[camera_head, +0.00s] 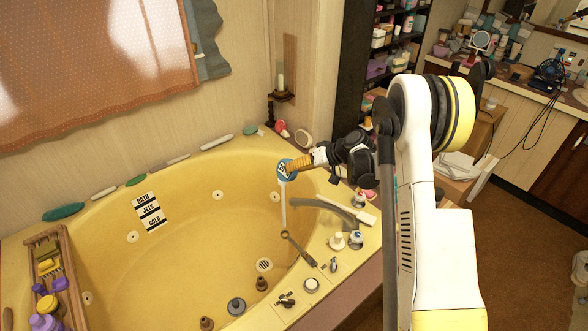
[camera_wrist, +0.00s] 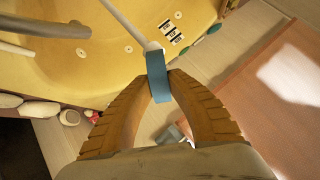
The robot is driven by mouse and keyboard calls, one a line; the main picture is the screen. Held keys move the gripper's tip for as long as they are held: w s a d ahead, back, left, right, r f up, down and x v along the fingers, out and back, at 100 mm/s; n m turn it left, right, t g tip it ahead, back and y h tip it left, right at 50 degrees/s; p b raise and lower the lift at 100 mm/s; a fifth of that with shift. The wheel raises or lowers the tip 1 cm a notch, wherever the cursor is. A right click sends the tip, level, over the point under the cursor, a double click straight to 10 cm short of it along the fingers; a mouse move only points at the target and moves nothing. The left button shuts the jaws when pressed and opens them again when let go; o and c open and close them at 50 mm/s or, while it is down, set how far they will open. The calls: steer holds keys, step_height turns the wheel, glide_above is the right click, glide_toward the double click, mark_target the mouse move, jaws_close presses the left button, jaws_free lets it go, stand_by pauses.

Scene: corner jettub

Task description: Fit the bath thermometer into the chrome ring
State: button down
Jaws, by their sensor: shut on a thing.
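The bath thermometer has a round blue head (camera_head: 286,170) and a long thin pale stem that hangs down almost upright over the tub. My gripper (camera_head: 292,166) is shut on the blue head, with its tan ribbed fingers on either side. In the wrist view the blue head (camera_wrist: 159,76) sits edge-on between the fingertips, and the stem runs away to the upper left. The chrome ring (camera_head: 284,235) is small, on a dark bar reaching from the tub's right rim. The stem's lower end meets the ring in the head view; I cannot tell whether it is inside or above it.
The yellow corner tub (camera_head: 150,280) lies below. A curved grey spout (camera_head: 325,206) arches just right of the stem. Knobs and bottles (camera_head: 338,241) stand on the right rim. A wooden caddy (camera_head: 50,270) is at the left. The space left of the stem is open.

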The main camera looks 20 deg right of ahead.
steer(key=shift+f, duration=0.1)
step_height(320, 180, down, 30)
steer(key=b, duration=0.8)
stand_by(1.8)
steer(key=c, duration=1.3)
jaws_free()
